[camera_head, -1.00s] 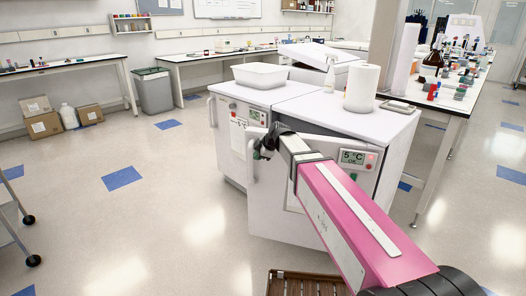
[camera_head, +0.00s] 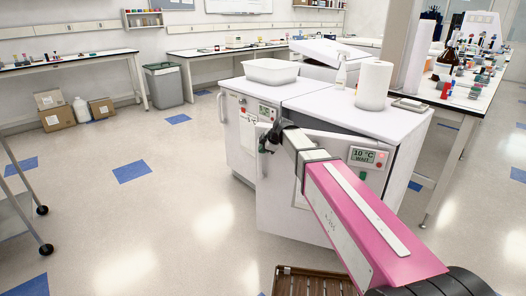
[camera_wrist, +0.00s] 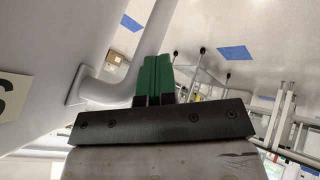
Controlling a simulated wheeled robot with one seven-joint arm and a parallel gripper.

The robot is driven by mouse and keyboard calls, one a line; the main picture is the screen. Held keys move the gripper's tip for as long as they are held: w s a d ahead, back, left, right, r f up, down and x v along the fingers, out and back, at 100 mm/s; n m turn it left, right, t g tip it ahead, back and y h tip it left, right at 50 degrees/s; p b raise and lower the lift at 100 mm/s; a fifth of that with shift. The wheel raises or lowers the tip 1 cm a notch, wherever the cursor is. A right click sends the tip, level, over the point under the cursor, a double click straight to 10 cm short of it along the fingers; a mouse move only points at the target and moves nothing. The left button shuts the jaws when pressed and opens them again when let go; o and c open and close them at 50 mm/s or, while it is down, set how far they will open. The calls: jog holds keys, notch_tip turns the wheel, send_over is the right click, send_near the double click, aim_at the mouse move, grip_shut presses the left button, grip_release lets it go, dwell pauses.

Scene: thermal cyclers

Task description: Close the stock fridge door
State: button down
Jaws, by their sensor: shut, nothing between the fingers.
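The white fridge door (camera_head: 285,205) stands ajar at the front right cabinet, with a dark gap under the cabinet top. Its display (camera_head: 368,157) reads 10 °C with WAIT below. My gripper (camera_head: 267,146) is at the door's free left edge, near the top of its handle, partly hidden by my arm. In the wrist view my green fingers (camera_wrist: 155,77) are shut and empty. They are beside the pale bar handle (camera_wrist: 103,88), just right of it in the picture; whether they touch cannot be told.
A second white fridge (camera_head: 238,140) stands shut at the left. A white tub (camera_head: 271,72) and a paper roll (camera_head: 374,85) stand on top. A brown slatted thing (camera_head: 308,283) lies on the floor in front. A cart (camera_head: 25,200) is far left; floor between is clear.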

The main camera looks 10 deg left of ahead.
jog(key=w+d+m+t+h, duration=0.1)
jog(key=w+d+m, duration=0.2)
jog(key=w, duration=1)
jog(key=w+d+m+t+h, duration=0.1)
jog(key=w+d, duration=0.4)
jog(key=w, duration=0.9)
jog(key=shift+w+m+t+h, duration=0.3)
jog(key=shift+m+t, duration=0.1)
jog(key=shift+m, duration=0.5)
jog(key=shift+d, duration=0.1)
jog(key=s+d+r, duration=0.2)
jog(key=s+r, duration=0.6)
jog(key=s, duration=0.3)
jog(key=s+d+f+m+g+h, duration=0.1)
jog(key=s+d+f+m, duration=0.4)
jog(key=s, duration=0.8)
jog(key=s+d+f+m+g+h, duration=0.1)
jog(key=s+d+f+m+g, duration=0.2)
jog(key=s+d+f, duration=0.8)
jog(key=s+d+f+m+g+h, duration=0.2)
jog(key=s+d+f+m, duration=0.5)
jog(key=s+d, duration=0.4)
jog(key=s+f, duration=0.1)
jog(key=s, duration=0.4)
jog(key=shift+f+m, duration=0.15)
jog(key=shift+m, duration=0.15)
